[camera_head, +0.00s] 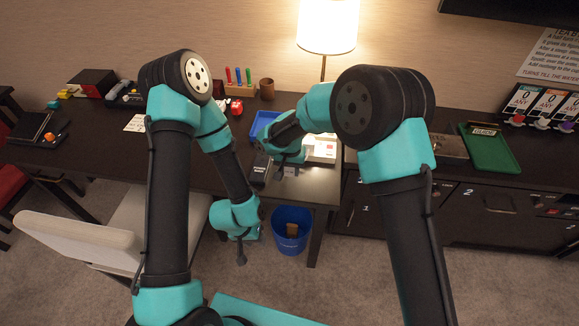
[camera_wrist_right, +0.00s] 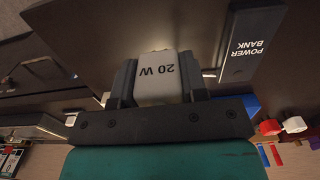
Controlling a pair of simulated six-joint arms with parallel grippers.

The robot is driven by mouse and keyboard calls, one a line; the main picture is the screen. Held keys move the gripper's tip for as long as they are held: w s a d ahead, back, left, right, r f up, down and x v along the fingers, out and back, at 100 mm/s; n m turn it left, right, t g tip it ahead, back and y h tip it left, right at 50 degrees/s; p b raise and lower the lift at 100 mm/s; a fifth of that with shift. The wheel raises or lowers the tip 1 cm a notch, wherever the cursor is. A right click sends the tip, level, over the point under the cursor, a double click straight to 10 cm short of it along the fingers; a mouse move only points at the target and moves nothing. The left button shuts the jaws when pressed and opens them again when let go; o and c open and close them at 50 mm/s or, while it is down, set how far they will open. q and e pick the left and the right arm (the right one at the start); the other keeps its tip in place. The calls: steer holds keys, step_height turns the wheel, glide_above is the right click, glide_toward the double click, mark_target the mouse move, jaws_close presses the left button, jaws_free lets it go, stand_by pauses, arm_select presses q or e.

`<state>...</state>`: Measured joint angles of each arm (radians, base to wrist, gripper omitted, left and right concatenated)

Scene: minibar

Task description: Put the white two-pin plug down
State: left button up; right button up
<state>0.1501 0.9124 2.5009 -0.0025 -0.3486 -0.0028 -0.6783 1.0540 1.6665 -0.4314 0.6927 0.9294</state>
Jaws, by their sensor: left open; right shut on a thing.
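The white plug (camera_wrist_right: 157,78), marked "20 W", is held between the two dark fingers of my right gripper (camera_wrist_right: 157,68) in the right wrist view. Its pins are not visible. In the head view my right gripper (camera_head: 288,170) is over the front right part of the dark desk (camera_head: 325,187), just right of the power bank; the plug is too small to make out clearly there. I cannot tell whether the plug touches the desk. My left gripper (camera_head: 241,256) is open and low, in front of the desk, left of the blue bin.
A black power bank (camera_head: 260,170) lies near the desk's front edge, also in the right wrist view (camera_wrist_right: 252,42). A blue tray (camera_head: 262,122) and a lamp (camera_head: 327,28) are behind. A blue bin (camera_head: 291,243) stands on the floor. A chair (camera_head: 80,242) is left.

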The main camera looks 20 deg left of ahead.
steer(key=shift+w+a+f, duration=0.1)
steer(key=shift+w+a, duration=0.15)
steer(key=shift+w, duration=0.65)
steer(key=shift+w+a+f, duration=0.1)
steer(key=shift+w+a, duration=0.15)
steer(key=shift+w, duration=0.6)
steer(key=shift+w, duration=0.1)
steer(key=shift+w+a+f, duration=0.1)
steer(key=shift+w, duration=0.15)
steer(key=shift+f, duration=1.65)
steer(key=shift+f, duration=0.6)
steer(key=o, duration=1.2)
steer(key=shift+r, duration=0.1)
